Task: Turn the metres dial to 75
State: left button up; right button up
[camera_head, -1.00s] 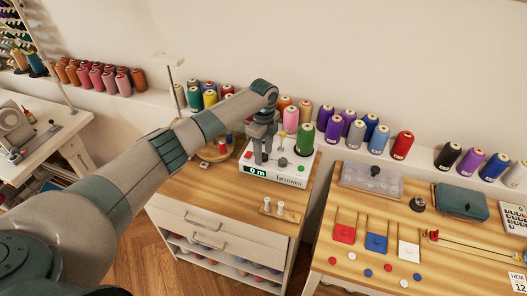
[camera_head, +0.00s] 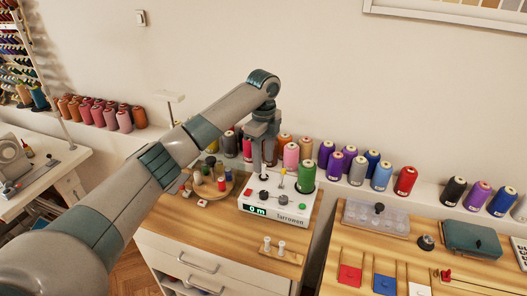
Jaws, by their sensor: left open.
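The white winding machine (camera_head: 275,214), marked Tarrowen, stands on the wooden cabinet top. Its display (camera_head: 258,211) reads 0 m. A dark round dial (camera_head: 263,195) sits on its top face above the display, with another small knob (camera_head: 284,199) to its right. Which is the metres dial, and where it points, is too small to read. My left gripper (camera_head: 263,168) points down above the back of the machine, open and empty, apart from the dial. Its arm hides part of the shelf behind. My right gripper is not in view.
A green thread cone (camera_head: 306,178) stands at the machine's right end. A round wooden tray (camera_head: 214,186) with small spools lies to the left. A peg block (camera_head: 281,250) is in front. More cones line the back shelf. The front cabinet top is fairly clear.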

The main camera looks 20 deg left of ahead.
pick_arm(q)
jog(key=shift+r+b, duration=0.35)
jog(key=shift+r, duration=1.8)
jog(key=shift+f, duration=0.1)
